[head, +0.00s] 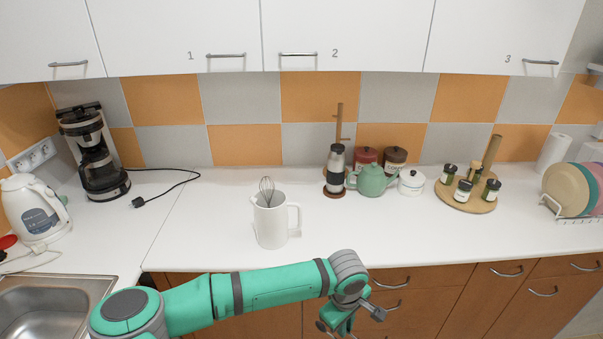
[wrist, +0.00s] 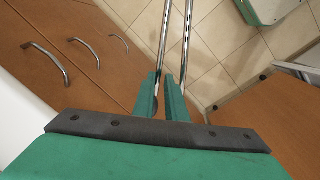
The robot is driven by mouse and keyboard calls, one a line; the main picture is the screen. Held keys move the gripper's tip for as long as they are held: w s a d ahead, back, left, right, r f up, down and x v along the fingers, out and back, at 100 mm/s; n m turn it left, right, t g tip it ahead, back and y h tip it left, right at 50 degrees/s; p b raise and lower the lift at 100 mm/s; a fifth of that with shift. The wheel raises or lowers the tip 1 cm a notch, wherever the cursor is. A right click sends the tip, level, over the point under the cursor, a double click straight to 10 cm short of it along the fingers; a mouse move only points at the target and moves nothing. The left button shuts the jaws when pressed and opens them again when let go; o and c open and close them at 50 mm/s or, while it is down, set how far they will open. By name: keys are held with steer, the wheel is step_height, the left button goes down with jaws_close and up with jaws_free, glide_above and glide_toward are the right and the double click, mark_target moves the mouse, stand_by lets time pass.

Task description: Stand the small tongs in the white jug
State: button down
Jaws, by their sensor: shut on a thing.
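The white jug (head: 272,226) stands upright on the counter in the middle of the head view, its handle to the right. A wire whisk (head: 266,187) sticks up out of it. My gripper (head: 338,326) is in front of the counter, low and to the right of the jug, partly cut off by the lower edge. In the wrist view my gripper (wrist: 166,88) is shut on the small tongs (wrist: 164,40). Their two thin metal arms run away from the fingers past the top edge, so their far end is out of view. I cannot make out the tongs in the head view.
Behind and right of the jug stand a grinder (head: 336,168), a green teapot (head: 371,180) and a white pot (head: 412,181). A round wooden tray (head: 459,203) holds spice jars. The counter (head: 215,228) left of the jug is clear. Drawer handles (head: 391,284) line the front.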

steer(key=w+a+f+m, duration=0.2)
steer(key=a+f+m, duration=0.6)
steer(key=f, duration=0.8)
steer(key=a, duration=0.3)
steer(key=shift+w+f+g, duration=0.15)
steer(key=shift+w+g, duration=0.05)
steer(key=shift+g, duration=0.2)
steer(key=shift+w+a, duration=0.1)
steer(key=shift+a, duration=0.15)
